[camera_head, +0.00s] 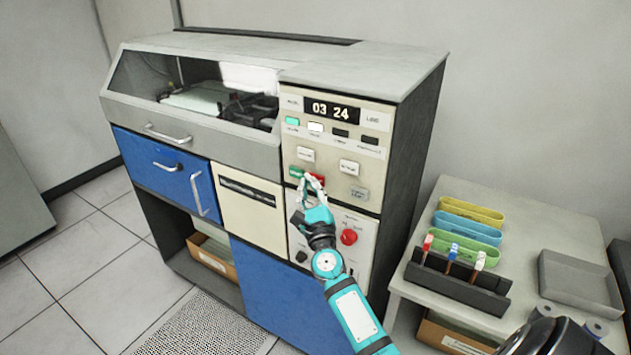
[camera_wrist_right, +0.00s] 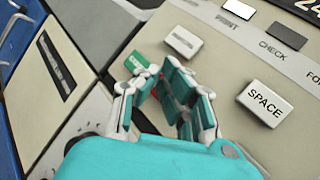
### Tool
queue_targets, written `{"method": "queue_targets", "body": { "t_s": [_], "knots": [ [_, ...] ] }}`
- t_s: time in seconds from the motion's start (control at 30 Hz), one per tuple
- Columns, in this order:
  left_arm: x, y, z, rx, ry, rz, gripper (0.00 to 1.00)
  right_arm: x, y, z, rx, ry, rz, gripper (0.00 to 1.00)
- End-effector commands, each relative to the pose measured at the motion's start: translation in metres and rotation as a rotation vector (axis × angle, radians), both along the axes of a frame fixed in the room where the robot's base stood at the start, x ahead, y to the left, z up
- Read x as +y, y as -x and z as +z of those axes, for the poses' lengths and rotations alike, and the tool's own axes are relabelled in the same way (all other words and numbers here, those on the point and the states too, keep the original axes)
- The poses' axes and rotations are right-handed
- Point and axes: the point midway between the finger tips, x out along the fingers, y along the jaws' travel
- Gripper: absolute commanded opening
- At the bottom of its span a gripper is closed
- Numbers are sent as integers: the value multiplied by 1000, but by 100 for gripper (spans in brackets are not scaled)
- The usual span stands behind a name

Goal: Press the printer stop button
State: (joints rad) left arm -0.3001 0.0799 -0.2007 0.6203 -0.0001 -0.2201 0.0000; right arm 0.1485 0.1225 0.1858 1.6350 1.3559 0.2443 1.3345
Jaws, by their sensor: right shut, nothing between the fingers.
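The printer's control panel (camera_head: 335,150) is on the front of the large cabinet, below a display reading "03 24". A red button (camera_head: 319,177) sits beside a green button (camera_head: 296,172). My right gripper (camera_head: 309,184) is shut and empty, with its fingertips right at the red button and partly covering it. In the wrist view the green button (camera_wrist_right: 137,62) shows just beyond the fingers, and a sliver of red (camera_wrist_right: 154,88) shows between them. I cannot tell whether the fingertips touch the red button. My left gripper is not in view.
A white SPACE button (camera_wrist_right: 265,103) and another pale button (camera_wrist_right: 184,41) are close to the fingers. A round red knob (camera_head: 348,237) is lower on the panel. A side table (camera_head: 520,225) on the right holds coloured trays, a dark rack (camera_head: 457,283) and a grey tray (camera_head: 578,283).

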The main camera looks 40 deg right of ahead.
Motion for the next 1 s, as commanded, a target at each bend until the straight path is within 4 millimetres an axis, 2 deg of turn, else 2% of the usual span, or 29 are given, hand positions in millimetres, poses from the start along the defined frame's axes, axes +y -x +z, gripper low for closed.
{"method": "queue_targets", "body": {
  "t_s": [1.0],
  "knots": [
    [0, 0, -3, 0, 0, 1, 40, -9, -4, 0, -1, -1, -1, 0]
  ]
}}
